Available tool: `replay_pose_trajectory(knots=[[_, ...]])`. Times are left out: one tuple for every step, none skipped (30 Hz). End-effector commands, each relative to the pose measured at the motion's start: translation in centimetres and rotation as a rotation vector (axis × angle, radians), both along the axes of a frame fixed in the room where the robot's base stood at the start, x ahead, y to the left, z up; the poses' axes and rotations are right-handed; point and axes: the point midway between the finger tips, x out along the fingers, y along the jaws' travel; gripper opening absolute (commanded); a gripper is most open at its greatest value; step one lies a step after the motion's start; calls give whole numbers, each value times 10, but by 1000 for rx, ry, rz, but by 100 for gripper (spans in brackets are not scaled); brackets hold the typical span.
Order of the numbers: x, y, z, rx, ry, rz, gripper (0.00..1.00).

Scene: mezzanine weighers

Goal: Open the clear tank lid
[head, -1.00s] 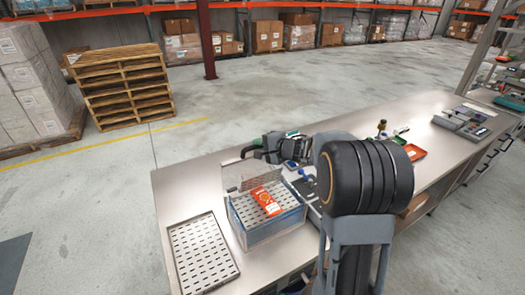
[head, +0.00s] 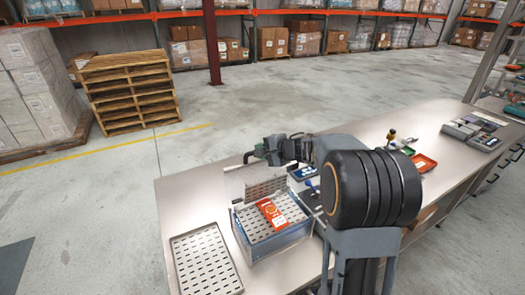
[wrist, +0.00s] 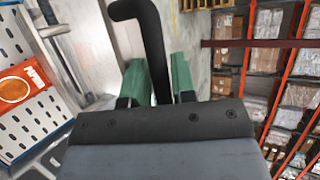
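The clear tank (head: 262,252) stands on the bench with a slotted white insert and an orange packet (head: 271,213) inside. Its clear lid (head: 232,186) stands raised, steeply tilted, along the tank's far side; slots show in or through it. My gripper (head: 256,156) is at the lid's upper edge. In the wrist view, a black bent handle (wrist: 150,35) runs between the green fingers of my gripper (wrist: 160,80), which look closed around it. The orange packet also shows in the wrist view (wrist: 22,85). My arm hides part of the bench right of the tank.
A slotted tray (head: 205,262) lies left of the tank on the steel bench (head: 180,205). A red tray (head: 424,163) and grey devices (head: 462,129) lie farther right. Stacked pallets (head: 130,95) stand on the floor beyond.

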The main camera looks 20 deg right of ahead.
Motion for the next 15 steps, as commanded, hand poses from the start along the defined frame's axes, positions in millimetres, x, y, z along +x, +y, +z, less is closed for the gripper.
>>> replay_pose_trajectory(knots=[[0,0,0,0,0,0,29],[0,0,0,1,-1,0,32],[0,-1,0,0,-1,-1,36],[0,-1,0,0,-1,-1,39],[0,-1,0,0,-1,-1,42],[0,-1,0,0,0,-2,42],[0,-1,0,0,0,-2,42],[0,-1,0,0,0,-2,42],[0,-1,0,0,0,-2,42],[0,-1,0,0,0,-2,42],[0,-1,0,0,0,-2,42],[0,-2,1,0,-1,-3,42],[-1,-2,1,0,-1,-3,42],[-2,-3,2,0,-1,-3,42],[-4,-5,3,1,-2,-5,42]])
